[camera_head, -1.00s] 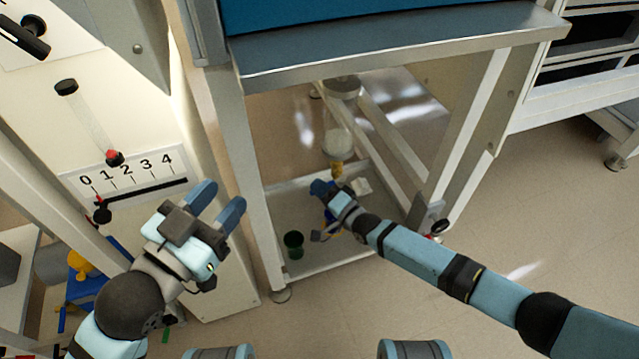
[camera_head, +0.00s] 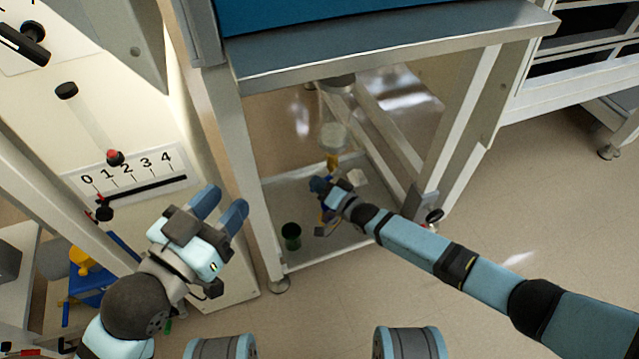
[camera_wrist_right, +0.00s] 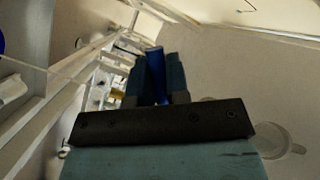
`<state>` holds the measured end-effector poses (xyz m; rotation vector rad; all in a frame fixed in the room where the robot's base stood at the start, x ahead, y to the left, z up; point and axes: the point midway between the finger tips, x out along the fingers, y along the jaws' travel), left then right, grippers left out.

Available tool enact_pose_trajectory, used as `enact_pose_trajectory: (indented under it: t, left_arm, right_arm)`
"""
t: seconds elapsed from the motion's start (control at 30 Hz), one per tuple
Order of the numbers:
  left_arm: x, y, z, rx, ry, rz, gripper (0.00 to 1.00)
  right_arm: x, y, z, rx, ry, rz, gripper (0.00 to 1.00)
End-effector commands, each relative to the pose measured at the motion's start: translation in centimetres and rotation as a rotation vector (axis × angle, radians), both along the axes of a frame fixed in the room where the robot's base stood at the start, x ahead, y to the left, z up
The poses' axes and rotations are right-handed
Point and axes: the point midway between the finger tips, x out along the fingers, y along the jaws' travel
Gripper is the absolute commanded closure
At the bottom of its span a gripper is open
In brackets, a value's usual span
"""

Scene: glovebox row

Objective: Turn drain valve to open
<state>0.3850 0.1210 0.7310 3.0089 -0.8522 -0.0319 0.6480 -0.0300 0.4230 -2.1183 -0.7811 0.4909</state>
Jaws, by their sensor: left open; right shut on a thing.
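The drain valve's blue handle (camera_wrist_right: 155,66) shows in the right wrist view, between the two fingers of my right gripper (camera_wrist_right: 156,82). In the head view my right gripper (camera_head: 320,186) is low under the bench, beside a yellow fitting (camera_head: 332,160) below a clear vessel (camera_head: 333,137). It is shut on the handle; the gripper and wrist hide most of the valve there, so its angle cannot be told. My left gripper (camera_head: 221,208) is open and empty in front of the white panel with the 0–4 scale.
A grey tray (camera_head: 277,205) lies under the bench, with a dark green cup (camera_head: 291,236) in it. Metal bench legs (camera_head: 254,190) stand on both sides of my right gripper. A blue and yellow object (camera_head: 84,262) is at lower left. Floor at right is clear.

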Motion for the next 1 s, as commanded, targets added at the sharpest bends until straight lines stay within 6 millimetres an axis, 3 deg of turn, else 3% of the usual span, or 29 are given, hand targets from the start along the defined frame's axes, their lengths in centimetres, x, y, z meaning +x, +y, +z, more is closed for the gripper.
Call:
enact_pose_trajectory:
  t: [0.03,0.07,0.17,0.57,0.77,1.0]
  left_arm:
    - [0.0,0.0,0.0,0.0,-0.002,0.0,0.57]
    - [0.1,0.0,0.1,0.0,-0.002,0.0,0.57]
    - [0.1,0.0,0.1,0.0,-0.004,0.0,0.57]
    - [0.1,0.0,0.7,-0.004,-0.001,-0.003,0.57]
    - [-0.4,-0.4,1.4,-0.051,0.072,-0.01,0.57]
    - [-1.7,-1.1,0.9,-0.13,0.176,0.004,0.57]
  right_arm:
    - [0.0,-0.1,-0.1,-0.001,0.001,-0.001,1.0]
    - [0.0,-0.1,-0.1,0.0,0.001,-0.001,0.82]
    - [0.0,-0.1,-0.1,0.0,0.001,-0.001,0.6]
    - [-0.7,-0.6,0.2,0.001,0.002,-0.001,0.6]
    - [-3.5,-3.3,0.7,-0.002,0.004,-0.001,0.6]
    - [-7.5,-6.9,1.1,-0.001,0.003,-0.001,0.6]
